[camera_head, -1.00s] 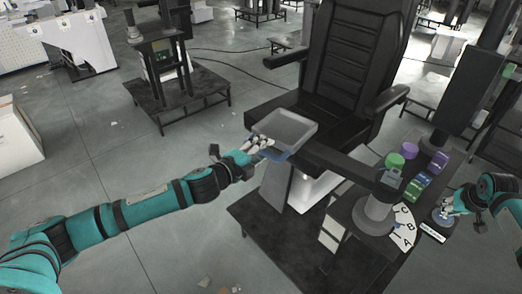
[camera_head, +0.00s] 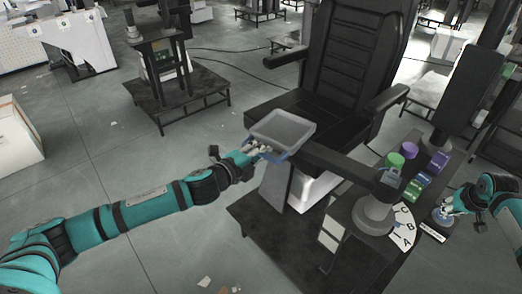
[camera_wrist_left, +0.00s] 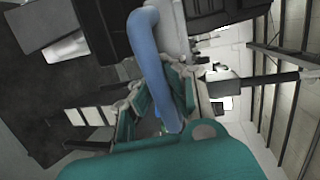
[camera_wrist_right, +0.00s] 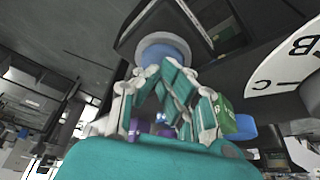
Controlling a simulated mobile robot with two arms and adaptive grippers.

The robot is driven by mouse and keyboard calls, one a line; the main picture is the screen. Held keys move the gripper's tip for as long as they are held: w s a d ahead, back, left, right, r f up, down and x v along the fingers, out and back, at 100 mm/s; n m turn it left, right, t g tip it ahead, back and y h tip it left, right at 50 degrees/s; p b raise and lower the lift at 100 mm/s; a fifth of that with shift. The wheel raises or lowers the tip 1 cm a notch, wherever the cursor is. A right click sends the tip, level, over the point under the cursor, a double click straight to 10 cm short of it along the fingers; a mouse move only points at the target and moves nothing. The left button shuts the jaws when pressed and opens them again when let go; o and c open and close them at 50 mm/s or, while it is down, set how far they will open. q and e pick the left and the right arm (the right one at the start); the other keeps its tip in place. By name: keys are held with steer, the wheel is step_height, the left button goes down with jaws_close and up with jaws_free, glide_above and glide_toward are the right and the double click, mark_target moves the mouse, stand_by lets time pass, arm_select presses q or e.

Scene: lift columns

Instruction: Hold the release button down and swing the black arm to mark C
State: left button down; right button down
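The black arm (camera_head: 340,165) runs from a grey column (camera_head: 374,212) to a clear tray (camera_head: 281,131) with blue parts. My left gripper (camera_head: 260,149) is at the tray's near side. In the left wrist view its fingers (camera_wrist_left: 158,100) close around a blue bar-shaped handle (camera_wrist_left: 150,50). The white dial (camera_head: 402,228) with letters A, B and C lies beside the column; the pointer's exact mark cannot be read. My right gripper (camera_head: 445,208) is over the round release button (camera_wrist_right: 163,50), its fingertips together at it. Whether the button is pressed down cannot be told.
A black chair (camera_head: 345,75) stands behind the arm. Green (camera_head: 395,160) and purple (camera_head: 438,158) knob-like pieces and coloured blocks sit on the console right of the column. A dark post rises at right. Open floor lies at the left.

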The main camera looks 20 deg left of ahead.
arm_select(q)
steer(key=s+d+n+y, duration=0.3)
steer(key=s+y, duration=0.1)
steer(key=s, duration=0.4)
steer(key=s+d+n+y, duration=0.3)
steer(key=s+d+y, duration=0.1)
steer(key=s, duration=0.5)
steer(key=s+d+n+g+y, duration=0.1)
steer(key=s+d+n+y, duration=0.3)
steer(key=s, duration=0.5)
steer(key=shift+d+f+y, duration=0.15)
steer(key=shift+f+y, duration=0.1)
steer(key=shift+y, duration=0.25)
steer(key=c, duration=2)
jaws_free()
